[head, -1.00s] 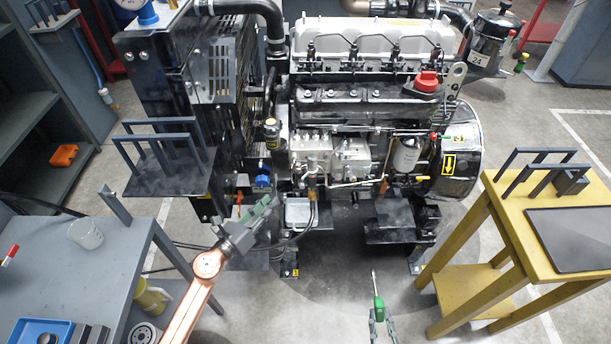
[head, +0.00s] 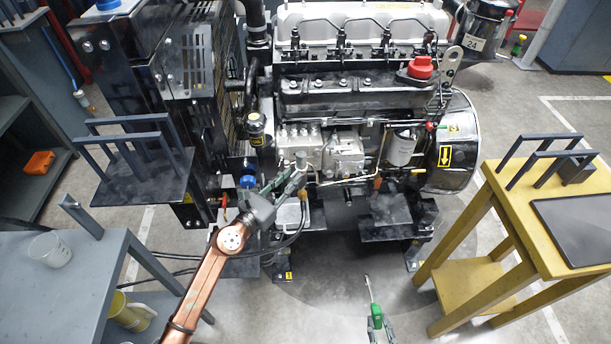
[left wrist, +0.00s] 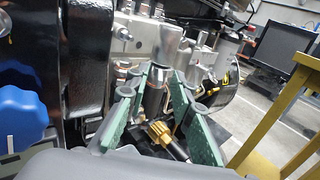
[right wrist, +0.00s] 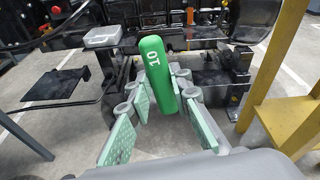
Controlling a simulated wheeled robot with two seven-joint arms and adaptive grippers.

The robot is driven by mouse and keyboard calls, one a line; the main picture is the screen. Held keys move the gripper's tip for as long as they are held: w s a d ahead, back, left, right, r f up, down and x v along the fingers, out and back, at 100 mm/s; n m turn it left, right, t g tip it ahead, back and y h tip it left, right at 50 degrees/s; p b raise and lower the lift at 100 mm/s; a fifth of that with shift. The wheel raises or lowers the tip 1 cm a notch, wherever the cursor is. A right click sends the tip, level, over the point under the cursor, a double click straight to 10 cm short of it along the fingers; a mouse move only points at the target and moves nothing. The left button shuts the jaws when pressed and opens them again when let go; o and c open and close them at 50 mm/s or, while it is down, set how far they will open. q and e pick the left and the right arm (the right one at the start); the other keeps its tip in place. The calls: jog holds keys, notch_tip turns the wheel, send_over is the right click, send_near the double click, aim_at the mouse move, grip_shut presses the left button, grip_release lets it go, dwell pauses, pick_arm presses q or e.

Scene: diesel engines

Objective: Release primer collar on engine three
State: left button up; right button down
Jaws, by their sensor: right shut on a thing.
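The engine (head: 360,95) stands ahead of me. The primer, an upright grey cylinder (head: 301,160), is on its near side; it shows larger in the left wrist view (left wrist: 168,45). A knurled brass collar (left wrist: 160,132) sits low between the fingers in that view; it looks close to the primer, but I cannot tell how they join. My left gripper (head: 289,183) is open, its green-padded fingers on either side of the primer's lower body, with no clear contact. My right gripper (head: 377,324) is shut on a green-handled driver marked 10 (right wrist: 155,75), held low with its shaft pointing at the engine.
A yellow table (head: 515,203) with a dark tray (head: 580,230) stands at right. A grey bench (head: 85,280) with a beaker (head: 50,250) is at left. A small clear tray (head: 290,216) and black hoses lie close below my left gripper. The floor between the tables is mostly clear.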

pick_arm(q)
jog(key=shift+w+d, duration=0.4)
jog(key=shift+w, duration=0.05)
jog(key=shift+c, duration=0.5)
grip_shut()
